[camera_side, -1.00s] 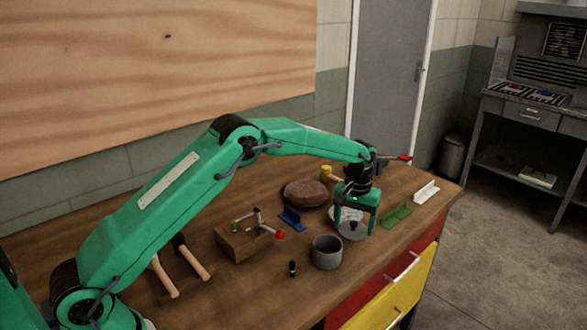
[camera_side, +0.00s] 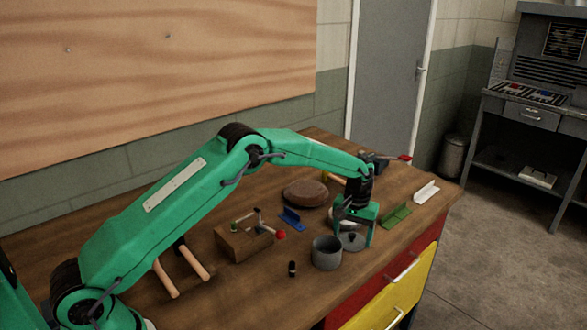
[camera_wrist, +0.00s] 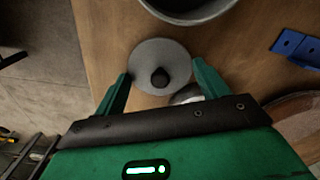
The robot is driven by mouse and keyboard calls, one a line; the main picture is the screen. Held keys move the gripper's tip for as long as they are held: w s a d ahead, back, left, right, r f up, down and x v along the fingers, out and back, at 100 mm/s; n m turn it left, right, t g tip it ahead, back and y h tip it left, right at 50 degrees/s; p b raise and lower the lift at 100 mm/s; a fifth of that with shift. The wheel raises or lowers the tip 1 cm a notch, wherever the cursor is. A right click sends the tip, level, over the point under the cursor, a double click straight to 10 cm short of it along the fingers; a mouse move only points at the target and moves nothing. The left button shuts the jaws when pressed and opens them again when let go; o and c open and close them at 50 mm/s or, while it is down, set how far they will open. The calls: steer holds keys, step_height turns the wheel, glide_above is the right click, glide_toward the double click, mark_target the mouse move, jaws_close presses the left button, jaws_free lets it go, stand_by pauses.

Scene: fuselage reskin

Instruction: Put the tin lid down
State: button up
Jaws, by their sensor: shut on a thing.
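The tin lid (camera_side: 352,242) is a grey disc with a dark knob. It also shows in the wrist view (camera_wrist: 145,60), lying between the two green fingers. My gripper (camera_side: 355,237) is shut on the lid by opposite sides of its rim, and the knob faces up toward the wrist. The lid looks level and low, close to the tabletop; I cannot tell whether it touches the wood. The grey open tin (camera_side: 326,254) stands upright just left of the lid in the side view, and its rim (camera_wrist: 190,18) shows at the top of the wrist view.
A pale round thing (camera_side: 343,214) is partly hidden behind my gripper. A green bracket (camera_side: 397,216) and a white one (camera_side: 426,192) lie to the right. A blue bracket (camera_side: 291,219), a brown round pad (camera_side: 305,193) and a wooden block (camera_side: 243,242) lie left.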

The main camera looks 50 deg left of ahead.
mark_target(352, 234)
steer(key=o, duration=1)
steer(key=shift+f, duration=0.1)
steer(key=shift+c, duration=0.2)
step_height(352, 234, up, 12)
stand_by(0.4)
